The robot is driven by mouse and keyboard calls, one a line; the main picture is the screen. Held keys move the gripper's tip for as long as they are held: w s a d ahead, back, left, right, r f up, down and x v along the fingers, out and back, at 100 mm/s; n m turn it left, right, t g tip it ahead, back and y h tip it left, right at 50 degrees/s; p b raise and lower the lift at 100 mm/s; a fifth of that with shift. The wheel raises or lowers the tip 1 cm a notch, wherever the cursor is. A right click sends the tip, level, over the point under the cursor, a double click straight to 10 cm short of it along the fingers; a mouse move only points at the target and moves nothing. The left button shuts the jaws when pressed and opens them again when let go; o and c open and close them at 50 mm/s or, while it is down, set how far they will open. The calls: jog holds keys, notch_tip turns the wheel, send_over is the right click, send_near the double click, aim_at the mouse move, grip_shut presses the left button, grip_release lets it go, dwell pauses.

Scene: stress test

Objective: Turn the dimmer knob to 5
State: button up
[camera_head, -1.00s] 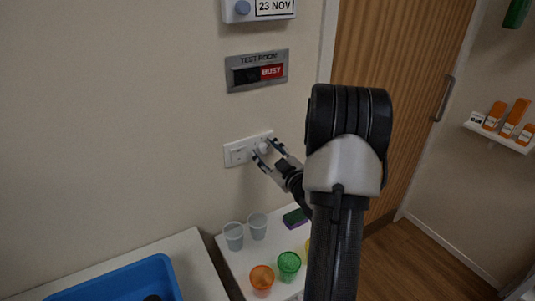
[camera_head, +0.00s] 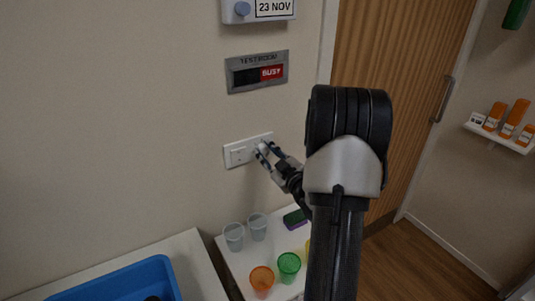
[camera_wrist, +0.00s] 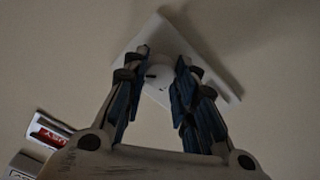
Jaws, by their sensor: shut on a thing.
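The white dimmer plate (camera_head: 231,157) is on the wall below the test room sign, with a rocker on its left half. It shows tilted in the wrist view (camera_wrist: 160,31). The round white dimmer knob (camera_wrist: 158,74) is between my fingertips in the wrist view, with a small dark mark on its face. My gripper (camera_head: 267,149) is shut on the knob, one finger on each side. In the head view the fingers hide much of the knob. I cannot read any numbers around it.
The test room sign (camera_head: 257,71) reads BUSY, with a date display (camera_head: 272,8) above it. Several cups, including a green one (camera_head: 289,266), stand on a white surface below. A blue tray (camera_head: 160,270) is at lower left. A wooden door (camera_head: 415,60) is to the right.

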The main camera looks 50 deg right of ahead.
jog(key=m, duration=0.5)
jog(key=shift+m+p, duration=0.55)
jog(key=shift+m, duration=1.85)
jog(key=o, duration=1.1)
